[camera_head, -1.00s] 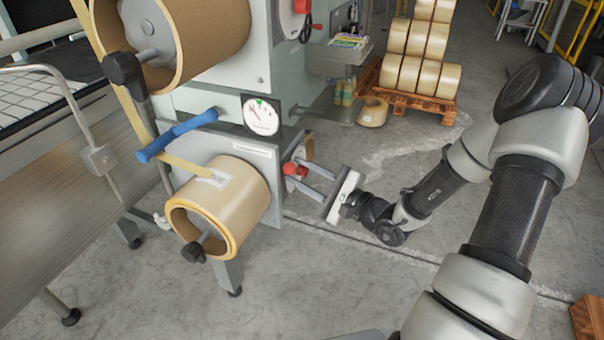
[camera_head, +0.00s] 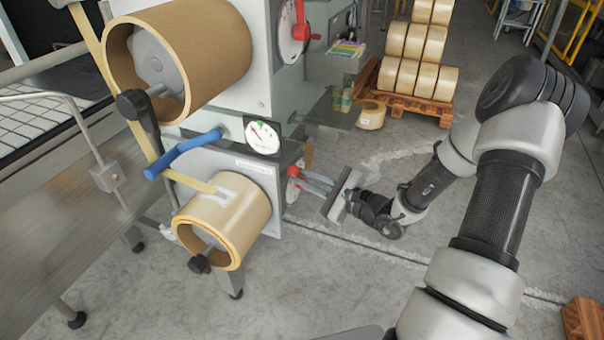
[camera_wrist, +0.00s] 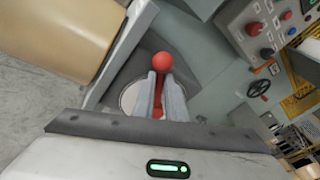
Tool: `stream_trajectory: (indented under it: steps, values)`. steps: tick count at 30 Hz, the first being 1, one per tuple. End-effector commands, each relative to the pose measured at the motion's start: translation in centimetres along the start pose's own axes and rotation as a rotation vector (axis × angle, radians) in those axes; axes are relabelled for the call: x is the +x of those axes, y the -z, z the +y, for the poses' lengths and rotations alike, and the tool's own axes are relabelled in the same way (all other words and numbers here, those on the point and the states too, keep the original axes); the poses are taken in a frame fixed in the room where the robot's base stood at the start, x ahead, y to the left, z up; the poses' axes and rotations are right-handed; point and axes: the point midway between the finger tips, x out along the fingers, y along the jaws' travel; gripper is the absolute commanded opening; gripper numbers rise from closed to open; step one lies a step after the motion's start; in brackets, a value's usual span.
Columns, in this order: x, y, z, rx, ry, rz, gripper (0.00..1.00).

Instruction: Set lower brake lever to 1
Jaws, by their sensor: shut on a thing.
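The lower brake lever (camera_head: 294,171) is red and sits on the side of the machine's lower housing, in front of a white disc. In the wrist view the lever (camera_wrist: 158,98) has a round red knob that stands out past the fingertips. My gripper (camera_head: 302,178) is shut on the lever, with its two grey fingers close together. In the wrist view the fingers (camera_wrist: 160,80) lie on either side of the red shaft, below the knob. The white disc (camera_wrist: 130,96) is partly hidden by the fingers. Its markings cannot be read.
The lower tape roll (camera_head: 225,222) and a gauge (camera_head: 262,137) are left of the lever. An upper red lever (camera_head: 300,22) is above. A blue handle (camera_head: 185,152) crosses the front. A pallet of rolls (camera_head: 405,106) stands behind.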

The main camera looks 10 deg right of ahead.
Motion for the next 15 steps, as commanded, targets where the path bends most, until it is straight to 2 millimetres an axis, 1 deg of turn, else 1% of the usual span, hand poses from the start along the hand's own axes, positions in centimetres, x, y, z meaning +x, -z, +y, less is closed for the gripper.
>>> stream_trajectory:
  steps: [1, 10, 11, 12, 13, 14, 15]
  values:
    - [0.00, -0.14, -0.26, 0.012, -0.002, 0.002, 0.00]
    - [0.02, 0.05, -0.20, 0.020, -0.003, 0.003, 0.00]
    - [0.02, 0.05, -0.20, 0.019, -0.002, 0.003, 0.17]
    - [0.02, 0.05, -0.20, 0.019, -0.003, 0.003, 0.23]
    - [0.02, 0.05, -0.19, 0.019, -0.003, 0.003, 0.28]
    - [0.02, 0.05, -0.19, 0.019, -0.003, 0.003, 0.30]
    - [0.02, 0.04, -0.19, 0.019, -0.003, 0.003, 0.30]
